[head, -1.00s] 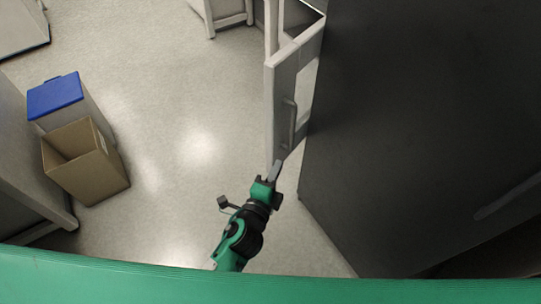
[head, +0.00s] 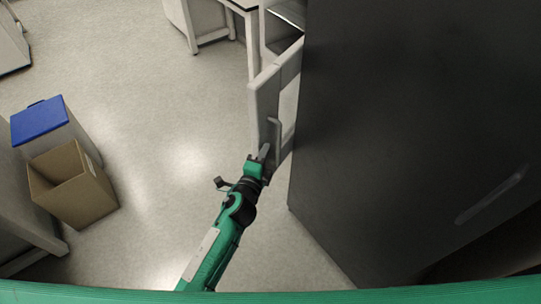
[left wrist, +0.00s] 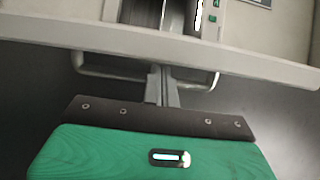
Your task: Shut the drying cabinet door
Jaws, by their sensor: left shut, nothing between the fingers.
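The drying cabinet door (head: 264,101) is a pale grey panel standing open, left of a tall dark cabinet side. Its bar handle (head: 274,134) is on the face toward me. My left gripper (head: 264,152) is shut and empty, with its fingertips at the lower end of the handle. In the left wrist view the fingers (left wrist: 162,88) are together and overlap the line of the handle bar (left wrist: 110,75), close to the door edge (left wrist: 120,42). Whether they touch the door, I cannot tell. My right gripper does not show.
The dark cabinet side (head: 390,130) fills the right. A blue-lidded bin (head: 42,119) and an open cardboard box (head: 75,190) stand on the floor at left. A white-legged bench (head: 205,22) is behind the door. The floor between is clear.

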